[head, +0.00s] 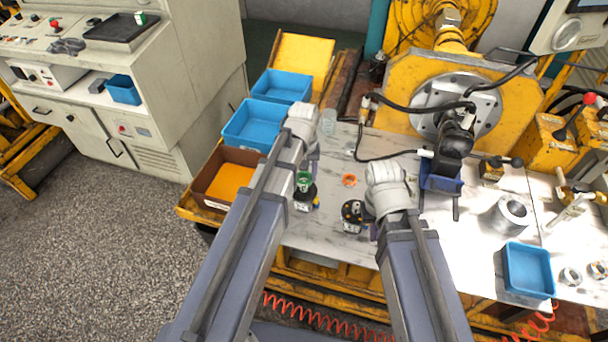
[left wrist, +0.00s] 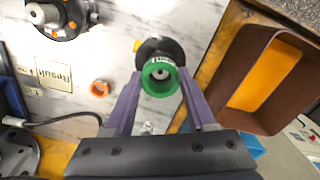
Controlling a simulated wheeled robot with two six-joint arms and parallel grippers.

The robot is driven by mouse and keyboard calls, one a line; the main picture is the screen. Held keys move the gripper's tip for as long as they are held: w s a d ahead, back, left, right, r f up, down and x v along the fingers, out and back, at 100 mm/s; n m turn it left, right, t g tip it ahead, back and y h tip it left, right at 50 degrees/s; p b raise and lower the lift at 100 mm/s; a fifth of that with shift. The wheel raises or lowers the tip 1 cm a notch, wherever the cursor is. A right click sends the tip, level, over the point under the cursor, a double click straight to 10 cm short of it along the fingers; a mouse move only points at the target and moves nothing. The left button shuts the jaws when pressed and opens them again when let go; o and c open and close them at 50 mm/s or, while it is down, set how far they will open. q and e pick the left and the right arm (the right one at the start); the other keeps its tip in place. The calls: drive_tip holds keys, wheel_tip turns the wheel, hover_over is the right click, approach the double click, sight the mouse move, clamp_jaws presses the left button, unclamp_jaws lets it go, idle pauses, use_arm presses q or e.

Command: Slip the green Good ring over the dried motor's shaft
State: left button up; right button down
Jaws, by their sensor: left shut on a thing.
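The green ring (head: 304,178) is held between the fingers of my left gripper (left wrist: 160,82). A dark motor (left wrist: 152,48) stands right under the ring on the marble-look table; in the head view this motor (head: 305,203) is at the left side of the table. I cannot tell how far the ring is down the shaft.
A second dark motor (head: 352,212) stands nearby; it also shows in the left wrist view (left wrist: 68,22). A brown bin (head: 204,178) and blue bins (head: 236,130) stand left. A card marked "Result" (left wrist: 53,73) lies on the table.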

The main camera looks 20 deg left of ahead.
use_arm(q)
drive_tip(key=shift+f, duration=0.3)
drive_tip(key=shift+f+b, duration=1.05)
drive_tip(key=shift+b, duration=0.25)
drive_tip(key=o, duration=1.4)
drive_tip(key=shift+r, duration=0.1)
wheel_tip(320, 180, up, 6)
drive_tip(key=p, duration=0.6)
